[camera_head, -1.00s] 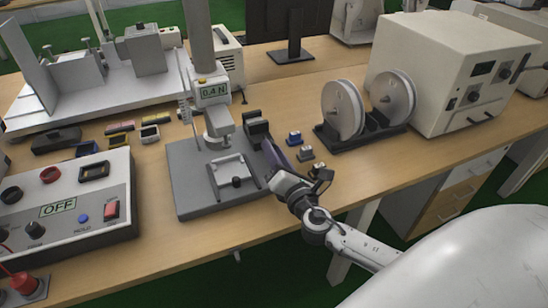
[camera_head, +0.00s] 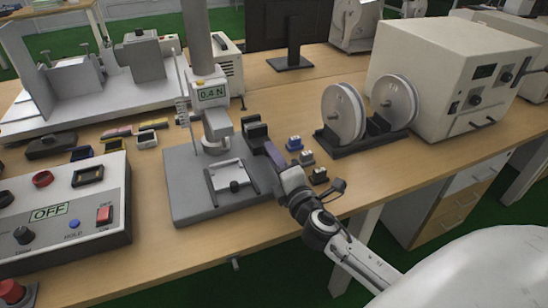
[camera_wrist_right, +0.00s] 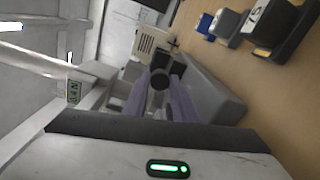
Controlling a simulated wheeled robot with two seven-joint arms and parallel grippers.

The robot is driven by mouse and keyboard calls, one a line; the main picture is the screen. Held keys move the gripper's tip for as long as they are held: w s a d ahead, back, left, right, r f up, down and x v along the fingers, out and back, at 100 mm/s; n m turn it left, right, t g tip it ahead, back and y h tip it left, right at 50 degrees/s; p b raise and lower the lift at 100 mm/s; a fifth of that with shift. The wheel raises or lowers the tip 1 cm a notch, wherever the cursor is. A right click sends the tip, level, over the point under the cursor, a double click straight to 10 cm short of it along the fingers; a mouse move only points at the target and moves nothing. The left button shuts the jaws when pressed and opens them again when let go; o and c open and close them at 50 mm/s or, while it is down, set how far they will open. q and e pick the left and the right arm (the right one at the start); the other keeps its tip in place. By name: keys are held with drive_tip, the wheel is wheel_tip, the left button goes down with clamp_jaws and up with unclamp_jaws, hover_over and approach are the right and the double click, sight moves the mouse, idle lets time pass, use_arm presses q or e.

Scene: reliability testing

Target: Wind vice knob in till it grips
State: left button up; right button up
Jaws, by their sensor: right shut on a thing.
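The dark vice (camera_head: 256,130) stands by the right rear edge of the grey test stand's base in the head view. My right gripper (camera_head: 268,150) reaches it from the front right. The knob is hidden by the fingers in the head view. I cannot see whether anything sits between the vice jaws. My left gripper is not in view.
The force gauge (camera_head: 212,94) reads 0.4 N above the grey base (camera_head: 187,195). Small blocks, including a blue one (camera_head: 294,143), lie just right of my gripper. A reel stand (camera_head: 370,140) is farther right. A control box (camera_head: 65,215) showing OFF stands front left.

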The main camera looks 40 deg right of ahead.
idle(0.3)
drive_tip(key=o, duration=1)
drive_tip(key=shift+o, duration=0.2)
drive_tip(key=b+v, duration=0.1)
drive_tip(key=v, duration=0.8)
drive_tip(key=shift+s, duration=0.15)
drive_tip(key=shift+s+a, duration=0.15)
drive_tip(key=shift+s, duration=0.35)
